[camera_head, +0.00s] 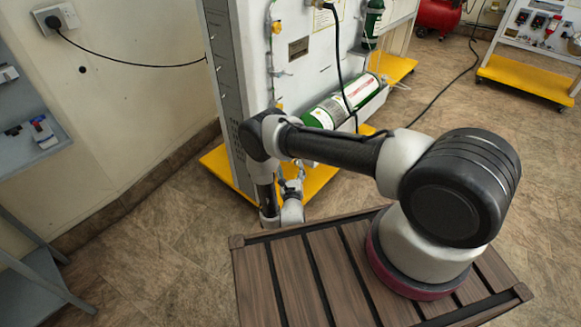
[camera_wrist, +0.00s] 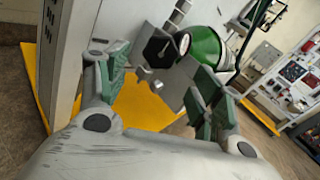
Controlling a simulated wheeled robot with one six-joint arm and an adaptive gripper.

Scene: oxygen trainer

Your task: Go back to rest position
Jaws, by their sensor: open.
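My gripper (camera_wrist: 162,85) is open in the wrist view, with its two green-grey fingers spread apart and nothing held between them. Beyond the fingers is the trainer's lower front, with a dark fitting (camera_wrist: 156,46) and the green end of a cylinder (camera_wrist: 203,48). In the head view my arm reaches from its base on the slatted platform (camera_head: 300,268) toward the left, then bends down in front of the trainer. The gripper's fingertips are hard to make out there, partly hidden by my arm.
The white trainer cabinet (camera_head: 253,55) stands on a yellow base (camera_head: 222,170), with a green-and-white cylinder (camera_head: 335,104) on its front. A black cable (camera_head: 140,65) runs from a wall socket (camera_head: 56,19) to it. Grey shelving (camera_head: 30,120) stands left. Open floor (camera_head: 150,235) lies between.

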